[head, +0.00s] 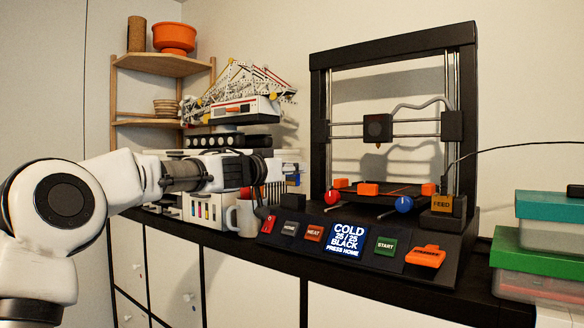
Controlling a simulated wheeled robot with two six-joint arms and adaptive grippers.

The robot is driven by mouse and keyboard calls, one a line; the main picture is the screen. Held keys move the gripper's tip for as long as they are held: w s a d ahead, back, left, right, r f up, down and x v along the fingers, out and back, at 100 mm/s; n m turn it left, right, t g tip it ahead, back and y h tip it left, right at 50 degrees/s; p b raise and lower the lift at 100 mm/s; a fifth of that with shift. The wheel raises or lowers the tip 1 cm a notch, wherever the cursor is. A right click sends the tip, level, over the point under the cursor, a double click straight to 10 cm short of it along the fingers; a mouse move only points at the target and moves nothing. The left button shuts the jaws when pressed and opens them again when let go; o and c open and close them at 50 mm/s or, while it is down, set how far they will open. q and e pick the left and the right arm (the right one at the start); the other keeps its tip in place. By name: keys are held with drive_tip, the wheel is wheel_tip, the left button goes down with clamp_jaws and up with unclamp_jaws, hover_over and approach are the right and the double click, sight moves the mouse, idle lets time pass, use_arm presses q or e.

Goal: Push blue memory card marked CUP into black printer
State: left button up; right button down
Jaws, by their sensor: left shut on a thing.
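The black printer (321,120) stands on the shelf right of centre, with a sloped front panel and a lit screen (347,239) reading COLD, BLACK, PRESS HOME. My left gripper (263,207) is to the left of the printer, pointing down above the panel's left end, by a white mug (245,218). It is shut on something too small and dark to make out. I cannot pick out a blue card marked CUP; it may be hidden at the fingers. An orange piece (426,257) sits on the panel's right end. My right gripper is not in view.
The panel has HOME, HEAT and START buttons (385,246). A red ball (333,198) and a blue ball (404,204) are at the bed's front. A FEED block (443,203) stands right of them. Lidded boxes (540,250) are at far right. A model crane (240,85) stands behind my arm.

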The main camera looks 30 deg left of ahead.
use_arm(q)
drive_tip(key=shift+s+f, duration=0.2)
drive_tip(key=shift+f, duration=0.15)
drive_tip(key=shift+w+f, duration=0.2)
drive_tip(key=shift+w, duration=0.25)
drive_tip(key=shift+s+r, duration=0.15)
drive_tip(key=shift+s, duration=0.15)
drive_tip(key=shift+w, duration=0.1)
drive_tip(key=shift+w, duration=0.1)
drive_tip(key=shift+p, duration=0.6)
drive_tip(key=shift+f+b, duration=1.6)
drive_tip(key=shift+f, duration=0.45)
